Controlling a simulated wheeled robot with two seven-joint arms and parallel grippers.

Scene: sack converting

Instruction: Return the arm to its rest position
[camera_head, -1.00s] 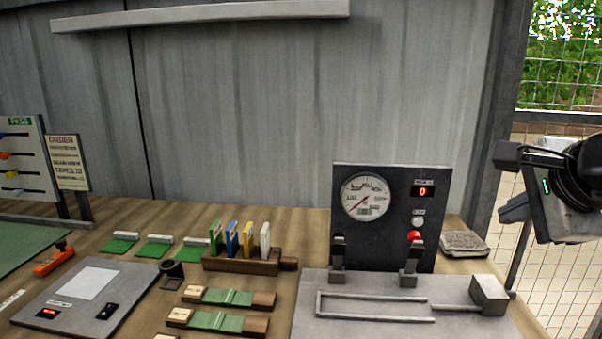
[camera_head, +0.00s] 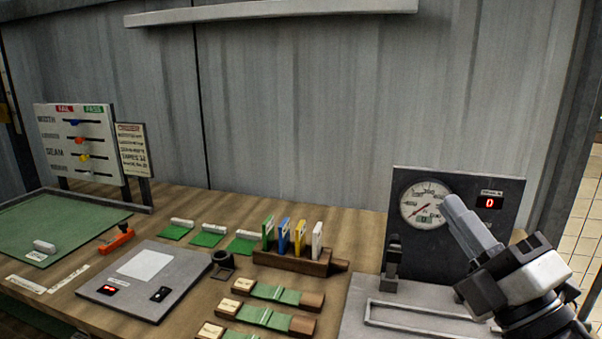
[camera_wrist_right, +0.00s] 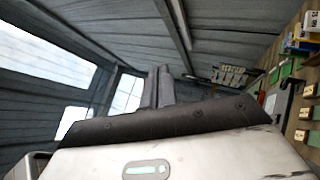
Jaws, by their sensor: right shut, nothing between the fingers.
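My right gripper (camera_head: 470,226) comes in from the lower right in the head view, in front of the dark gauge panel (camera_head: 409,249). Its fingers are shut together with nothing between them and point up and to the left. They cover part of the panel's middle. In the right wrist view the closed fingers (camera_wrist_right: 158,88) show against the grey walls and roof, with the table items far off at the right edge. My left gripper is in neither view.
The metal tester base (camera_head: 375,322) lies below the gripper. A wooden rack (camera_head: 290,262) with coloured cards, several green samples (camera_head: 264,317), a grey console (camera_head: 150,280), an orange tool (camera_head: 116,240) and a pass/fail board (camera_head: 80,145) stand to the left. The wall shelf (camera_head: 270,12) is above.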

